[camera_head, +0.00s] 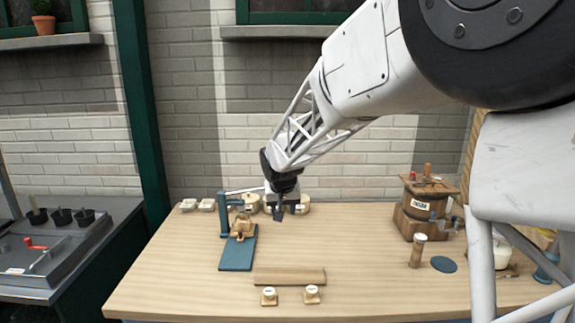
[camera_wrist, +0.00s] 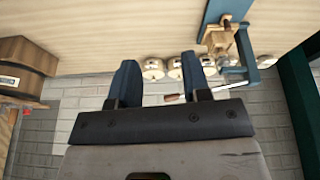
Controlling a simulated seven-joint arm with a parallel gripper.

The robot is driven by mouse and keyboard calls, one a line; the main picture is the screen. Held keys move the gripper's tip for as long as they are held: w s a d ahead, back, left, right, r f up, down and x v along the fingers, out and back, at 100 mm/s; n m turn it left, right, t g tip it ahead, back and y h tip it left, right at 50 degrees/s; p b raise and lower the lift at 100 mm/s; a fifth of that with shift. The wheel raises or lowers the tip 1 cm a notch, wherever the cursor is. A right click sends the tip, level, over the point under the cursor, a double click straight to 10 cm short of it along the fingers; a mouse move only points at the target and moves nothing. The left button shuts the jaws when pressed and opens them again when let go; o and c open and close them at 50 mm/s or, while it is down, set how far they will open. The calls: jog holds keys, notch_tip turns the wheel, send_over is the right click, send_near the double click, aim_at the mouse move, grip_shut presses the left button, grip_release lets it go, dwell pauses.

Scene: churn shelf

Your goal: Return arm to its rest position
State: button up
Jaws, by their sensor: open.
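My gripper (camera_head: 280,210) hangs over the back of the wooden table, fingers pointing down, just right of the blue press. In the wrist view its two dark blue fingers (camera_wrist: 157,64) are spread apart with nothing held between them. My white arm reaches in from the upper right of the head view. Round cream containers (camera_head: 300,206) stand at the back edge behind the gripper, and it partly hides them. They also show beyond the fingertips in the wrist view (camera_wrist: 152,69). I cannot tell whether the gripper touches any of them.
The blue press (camera_head: 237,254) with a wooden piece stands left of the gripper. A wooden churn (camera_head: 413,222), a wooden cylinder (camera_head: 416,253) and a blue disc (camera_head: 443,264) are at right. A wooden board (camera_head: 289,276) lies in front. A brick wall (camera_head: 370,165) rises behind.

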jog(key=s+d+r, duration=0.2)
jog(key=s+d, duration=0.4)
jog(key=s, duration=0.5)
jog(key=s+d+r+m+g, duration=0.15)
jog(key=s+d, duration=0.35)
jog(key=s, duration=0.6)
jog(key=s+d+r+t, duration=0.1)
jog(key=s+d+r, duration=0.1)
jog(key=s+d, duration=0.6)
jog(key=s+f, duration=0.3)
jog(key=s, duration=1.2)
jog(key=shift+d+f+g, duration=0.2)
jog(key=shift+d+g, duration=0.2)
jog(key=shift+g, duration=0.05)
jog(key=shift+w, duration=0.1)
jog(key=shift+c, duration=0.2)
